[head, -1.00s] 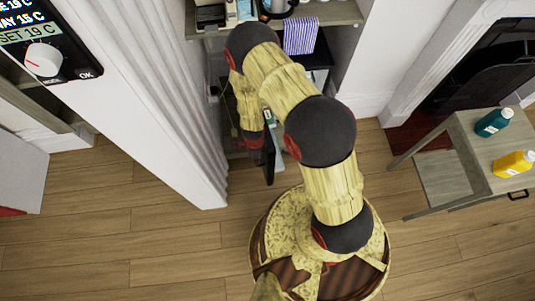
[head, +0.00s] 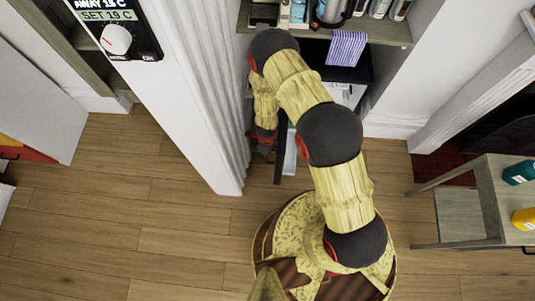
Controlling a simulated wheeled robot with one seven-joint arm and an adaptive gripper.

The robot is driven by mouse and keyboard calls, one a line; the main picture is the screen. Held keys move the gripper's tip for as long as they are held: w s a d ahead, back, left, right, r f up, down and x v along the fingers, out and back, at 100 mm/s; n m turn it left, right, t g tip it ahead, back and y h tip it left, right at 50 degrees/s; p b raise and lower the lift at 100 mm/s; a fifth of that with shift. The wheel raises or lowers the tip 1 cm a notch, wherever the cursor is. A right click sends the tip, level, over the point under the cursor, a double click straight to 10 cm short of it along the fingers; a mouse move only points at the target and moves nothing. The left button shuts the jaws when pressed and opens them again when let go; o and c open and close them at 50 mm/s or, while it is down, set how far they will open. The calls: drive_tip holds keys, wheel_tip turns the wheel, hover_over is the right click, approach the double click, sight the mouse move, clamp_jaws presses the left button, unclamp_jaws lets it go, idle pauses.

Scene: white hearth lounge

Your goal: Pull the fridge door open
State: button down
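The fridge (head: 352,68) is a dark cabinet under the shelf in the alcove, partly hidden behind my arm. Its door (head: 279,160) shows as a narrow dark panel seen nearly edge-on, with a paler inner face. It stands swung out from the cabinet, and pale contents show inside to its right. My gripper (head: 264,146) points down at the left side of the door, close to its outer edge. The fingers are small and partly hidden, so I cannot tell their opening or whether they touch the door.
A white fluted pillar (head: 215,130) with a thermostat (head: 118,30) stands close to the left of my gripper. The shelf (head: 385,32) above holds bottles and a striped cloth (head: 345,48). A small table (head: 482,200) with bottles stands at right. The wooden floor in front is clear.

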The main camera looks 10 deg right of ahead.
drive_tip(key=shift+w+r, duration=0.1)
drive_tip(key=shift+w, duration=0.1)
drive_tip(key=c, duration=1.9)
unclamp_jaws()
drive_tip(key=shift+s, duration=0.1)
drive_tip(key=shift+r, duration=3.7)
